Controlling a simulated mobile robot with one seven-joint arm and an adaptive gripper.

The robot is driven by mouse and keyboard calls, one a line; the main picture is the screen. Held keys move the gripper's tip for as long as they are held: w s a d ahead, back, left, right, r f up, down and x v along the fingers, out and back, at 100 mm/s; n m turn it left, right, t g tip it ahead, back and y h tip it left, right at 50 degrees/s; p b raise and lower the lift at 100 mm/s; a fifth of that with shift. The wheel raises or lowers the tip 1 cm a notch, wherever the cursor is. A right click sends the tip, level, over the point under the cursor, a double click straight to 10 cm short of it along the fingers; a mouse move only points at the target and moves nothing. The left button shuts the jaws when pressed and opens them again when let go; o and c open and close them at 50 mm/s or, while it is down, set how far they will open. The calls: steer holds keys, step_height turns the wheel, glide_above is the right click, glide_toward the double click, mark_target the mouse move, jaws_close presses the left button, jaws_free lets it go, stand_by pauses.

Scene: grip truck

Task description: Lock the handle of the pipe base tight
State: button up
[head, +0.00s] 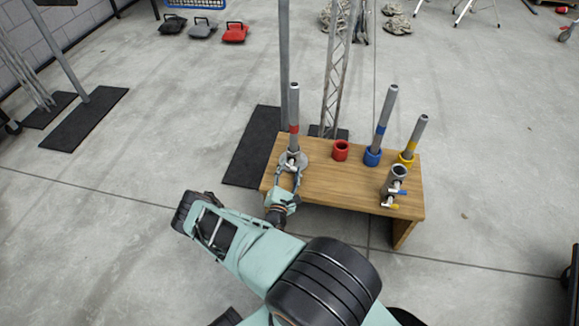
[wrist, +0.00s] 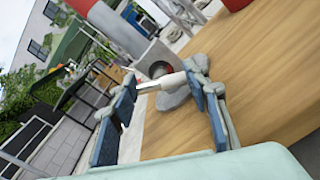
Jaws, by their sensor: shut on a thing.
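The grey metal pipe base (head: 301,160) stands at the left end of the wooden table, with an upright grey pipe with a red band (head: 294,128) in it. In the wrist view the grey socket of the base (wrist: 154,56) is just ahead, and the red-banded pipe (wrist: 112,28) leans across the top left. A pale, rod-like handle (wrist: 160,83) sticks out of the socket's side. My gripper (head: 289,173) is at the front of the base. Its blue-padded fingers (wrist: 162,82) are shut on the handle, one at each end of it. The far finger contact is partly hidden.
The wooden table (head: 340,185) also holds a red ring (head: 341,150), a blue-banded pipe (head: 383,120), a yellow-banded pipe (head: 417,135) and another grey base with handles (head: 396,185). A metal post and a lattice column (head: 334,85) stand behind. The floor in front is clear.

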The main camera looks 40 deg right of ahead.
steer(key=shift+m+p, duration=0.5)
steer(key=shift+m, duration=0.6)
steer(key=o, duration=1.2)
steer(key=shift+c, duration=0.2)
step_height(320, 180, up, 10)
steer(key=shift+c, duration=0.3)
